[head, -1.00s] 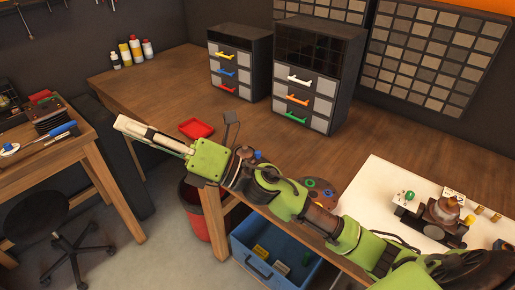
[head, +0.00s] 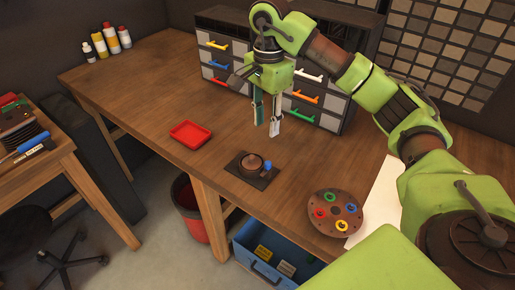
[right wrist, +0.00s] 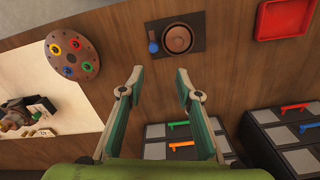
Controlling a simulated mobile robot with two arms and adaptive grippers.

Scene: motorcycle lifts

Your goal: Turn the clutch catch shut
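A dark square plate (head: 237,174) lies on the wooden workbench and bears a round brown dish-like part (head: 249,165). A small blue piece (head: 267,166), which may be the clutch catch, stands beside that part; it also shows in the right wrist view (right wrist: 153,47). My right gripper (head: 265,131) points down over the bench, behind the plate in the head view and apart from it. In the right wrist view its two fingers (right wrist: 160,73) are spread with nothing between them. My left gripper is not in view.
A red tray (head: 191,134) and a round brown disc with coloured rings (head: 336,212) lie beside the plate. Drawer cabinets (head: 332,104) stand behind my right gripper. A white mat (head: 380,190) is partly hidden by my arm. Bare bench surrounds the plate.

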